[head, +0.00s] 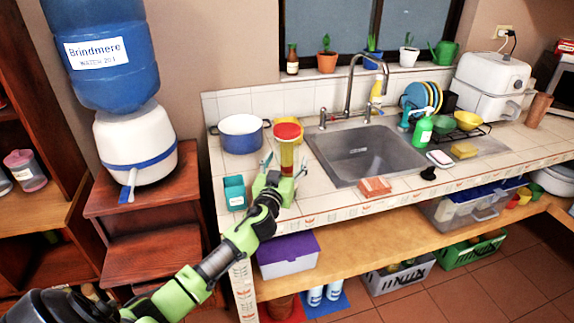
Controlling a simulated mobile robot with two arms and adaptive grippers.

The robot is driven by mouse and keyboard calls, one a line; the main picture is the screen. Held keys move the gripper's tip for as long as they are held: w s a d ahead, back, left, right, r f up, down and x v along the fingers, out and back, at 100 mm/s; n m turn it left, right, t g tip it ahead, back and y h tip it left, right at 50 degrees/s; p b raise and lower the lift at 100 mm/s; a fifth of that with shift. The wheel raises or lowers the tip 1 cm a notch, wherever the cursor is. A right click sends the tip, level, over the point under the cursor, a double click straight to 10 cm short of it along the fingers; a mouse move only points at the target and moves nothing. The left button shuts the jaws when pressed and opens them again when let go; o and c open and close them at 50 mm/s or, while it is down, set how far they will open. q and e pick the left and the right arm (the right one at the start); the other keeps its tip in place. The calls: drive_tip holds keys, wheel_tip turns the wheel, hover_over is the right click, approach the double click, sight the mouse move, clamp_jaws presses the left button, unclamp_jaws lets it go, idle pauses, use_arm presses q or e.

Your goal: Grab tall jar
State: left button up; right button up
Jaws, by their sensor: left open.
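A tall jar (287,152) with a wide red lid and a yellowish body stands upright on the tiled counter, left of the sink. My left gripper (284,166) reaches over the counter's front edge toward it. Its two fingers are spread, one to each side of the jar's lower part. The gripper hides the jar's base, and I cannot tell whether the fingers touch it. My right gripper is not in view.
A white and blue pot (241,139) stands behind and left of the jar, and a teal box (235,193) stands at the front left. The metal sink (350,157) is to the right. An orange sponge-like block (375,187) lies near the front edge.

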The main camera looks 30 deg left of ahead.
use_arm(q)
drive_tip(key=c, duration=1.3)
drive_tip(key=shift+w+r, duration=0.1)
drive_tip(key=shift+r, duration=0.05)
